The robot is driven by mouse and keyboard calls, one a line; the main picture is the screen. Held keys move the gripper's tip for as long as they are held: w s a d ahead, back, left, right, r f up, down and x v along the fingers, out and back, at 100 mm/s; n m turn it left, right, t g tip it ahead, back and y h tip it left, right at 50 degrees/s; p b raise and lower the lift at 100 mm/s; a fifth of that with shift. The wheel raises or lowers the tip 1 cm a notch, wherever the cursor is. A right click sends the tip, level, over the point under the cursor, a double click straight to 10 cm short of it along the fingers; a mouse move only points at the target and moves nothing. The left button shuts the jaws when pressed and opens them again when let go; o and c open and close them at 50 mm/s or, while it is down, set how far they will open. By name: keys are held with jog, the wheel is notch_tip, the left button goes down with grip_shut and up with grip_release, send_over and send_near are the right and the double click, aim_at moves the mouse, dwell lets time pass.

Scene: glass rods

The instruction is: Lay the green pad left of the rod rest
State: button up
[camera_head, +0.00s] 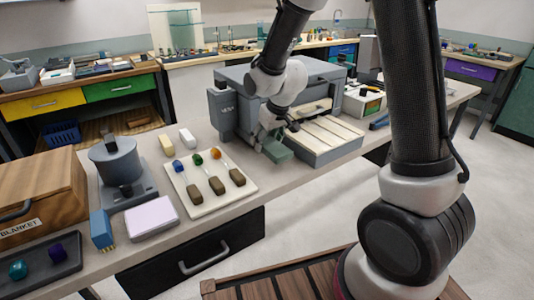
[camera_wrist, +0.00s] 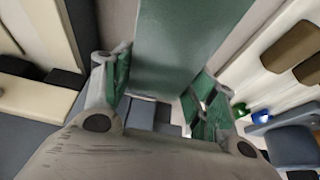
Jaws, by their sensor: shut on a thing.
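My gripper (camera_head: 270,138) is shut on the green pad (camera_head: 278,153), between the cream board and the grey machine. In the wrist view the pad (camera_wrist: 185,45) stretches away from between the green-faced fingers (camera_wrist: 165,95). I cannot tell whether the pad touches the bench. A cream board (camera_head: 218,206), which looks like the rod rest, lies left of my gripper. It carries rods with blue, green and orange tips and brown ends. Part of it also shows at the right of the wrist view (camera_wrist: 270,85).
A grey machine (camera_head: 245,90) with a slatted cream shelf (camera_head: 320,135) stands right of and behind my gripper. Left of the board are a grey stand (camera_head: 115,165), a pale lilac block (camera_head: 152,216) and a blue brush (camera_head: 101,228). A yellow block (camera_head: 166,145) and a white block (camera_head: 187,138) lie behind it.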

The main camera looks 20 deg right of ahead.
aim_at(267, 160)
jog(key=shift+d+f, duration=0.1)
jog(key=shift+f, duration=2.3)
jog(key=shift+f, duration=0.15)
jog(key=o, duration=1)
